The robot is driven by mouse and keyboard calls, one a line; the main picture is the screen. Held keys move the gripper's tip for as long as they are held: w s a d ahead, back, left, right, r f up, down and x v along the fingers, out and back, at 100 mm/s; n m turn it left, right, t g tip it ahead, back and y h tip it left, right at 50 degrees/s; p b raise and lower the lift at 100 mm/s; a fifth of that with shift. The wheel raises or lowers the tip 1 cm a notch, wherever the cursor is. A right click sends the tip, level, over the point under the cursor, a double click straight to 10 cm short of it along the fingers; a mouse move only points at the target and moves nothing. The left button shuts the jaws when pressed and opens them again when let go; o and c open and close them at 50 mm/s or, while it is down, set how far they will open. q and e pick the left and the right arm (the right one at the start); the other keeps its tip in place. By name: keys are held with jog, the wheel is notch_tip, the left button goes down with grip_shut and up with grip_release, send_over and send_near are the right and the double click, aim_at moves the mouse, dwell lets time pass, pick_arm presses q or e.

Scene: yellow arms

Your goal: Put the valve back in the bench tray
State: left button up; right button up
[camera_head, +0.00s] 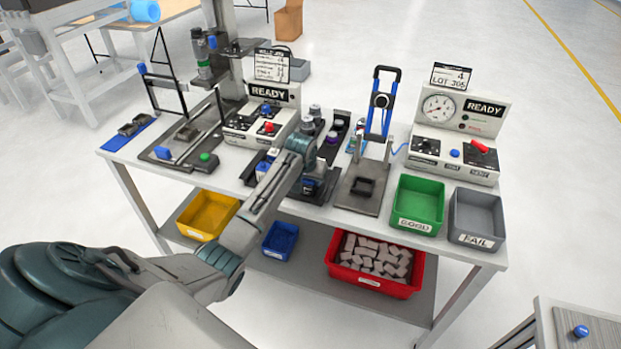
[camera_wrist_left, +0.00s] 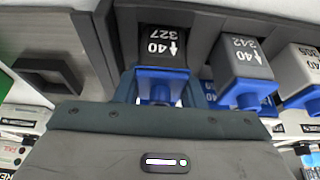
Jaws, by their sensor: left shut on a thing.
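My left gripper (camera_head: 310,180) is over the dark bench tray (camera_head: 329,183) near the middle of the table. In the left wrist view, the gripper (camera_wrist_left: 162,88) is shut on a valve (camera_wrist_left: 163,45) with a dark body marked "40 327" and a blue end. The valve is in line with an end compartment of the tray, with dark tray walls (camera_wrist_left: 205,22) on both sides. I cannot tell whether it touches the floor of the compartment. Similar valves (camera_wrist_left: 243,62) with blue ends stand in the neighbouring compartments. My right gripper is not in view.
A metal fixture (camera_head: 362,188) with a blue-handled clamp stands right of the tray. Beyond it are a green bin (camera_head: 418,204), a grey bin (camera_head: 477,219) and a gauge box (camera_head: 459,132). A control box (camera_head: 262,120) and a press stand to the left.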

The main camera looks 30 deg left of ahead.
pick_arm(q)
jog(key=o, duration=0.8)
jog(key=shift+o, duration=1.1)
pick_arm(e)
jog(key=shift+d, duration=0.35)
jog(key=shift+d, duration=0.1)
pick_arm(q)
jog(key=b+v, duration=0.2)
jog(key=v, duration=1)
jog(key=shift+r, duration=0.15)
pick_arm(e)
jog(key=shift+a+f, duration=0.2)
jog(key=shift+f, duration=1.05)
